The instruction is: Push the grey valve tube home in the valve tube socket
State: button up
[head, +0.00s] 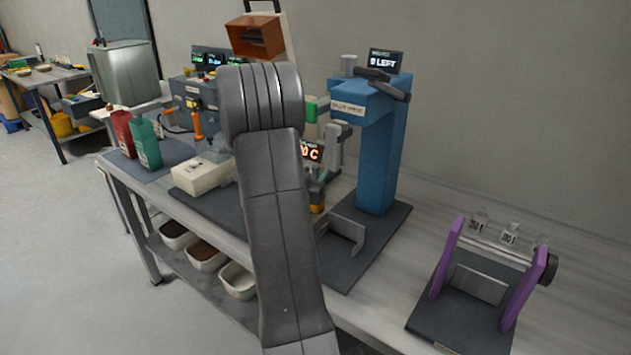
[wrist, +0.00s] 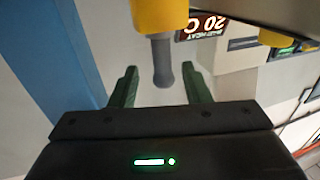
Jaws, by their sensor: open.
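In the wrist view a grey tube (wrist: 162,62), which looks like the valve tube, stands out of a yellow part (wrist: 160,16) at the top of the picture. That part may be the valve tube socket; how deep the tube sits in it I cannot tell. My gripper (wrist: 160,88) is open, with one dark green finger on each side of the tube's free end. Gaps show between the tube and both fingers. In the head view my own arm hides most of this spot, and I cannot make out the tube there.
A blue press-like stand (head: 378,150) rises just right of my arm. A display reading "0 C" (head: 312,150) stands close behind the arm. A purple-sided rack (head: 445,258) sits at the bench's right. Red (head: 122,132) and green (head: 145,142) bottles stand left.

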aim_at(314, 172)
jog(key=x, duration=0.4)
jog(key=shift+w+p, duration=0.25)
jog(key=shift+p, duration=0.05)
jog(key=shift+a, duration=0.1)
grip_shut()
jog(key=shift+r, duration=0.1)
jog(key=shift+r, duration=0.1)
